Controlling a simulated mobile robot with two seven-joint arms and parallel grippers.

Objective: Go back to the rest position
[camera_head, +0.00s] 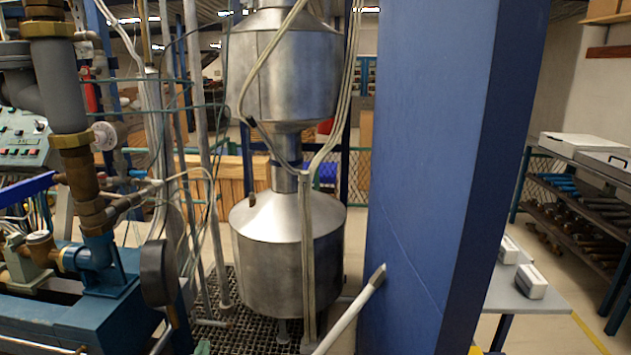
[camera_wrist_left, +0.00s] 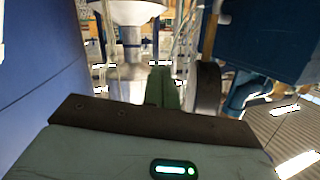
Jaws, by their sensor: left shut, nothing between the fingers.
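My left gripper (camera_head: 203,348) barely shows at the bottom edge of the head view, as a small green tip in front of the metal grating. In the left wrist view its two green fingers (camera_wrist_left: 163,88) are pressed together with nothing between them. They point toward the steel vessel (camera_wrist_left: 132,45), apart from it as far as I can tell. The same steel vessel (camera_head: 290,250) stands in the middle of the head view. My right gripper is not in view.
Blue machinery with pipes (camera_head: 70,290) and a round dark gauge (camera_head: 157,272) stand at the left. A large blue column (camera_head: 430,150) blocks the right middle. A white lever (camera_head: 350,312) slants up before it. A table (camera_head: 515,293) and shelves (camera_head: 580,200) stand farther right.

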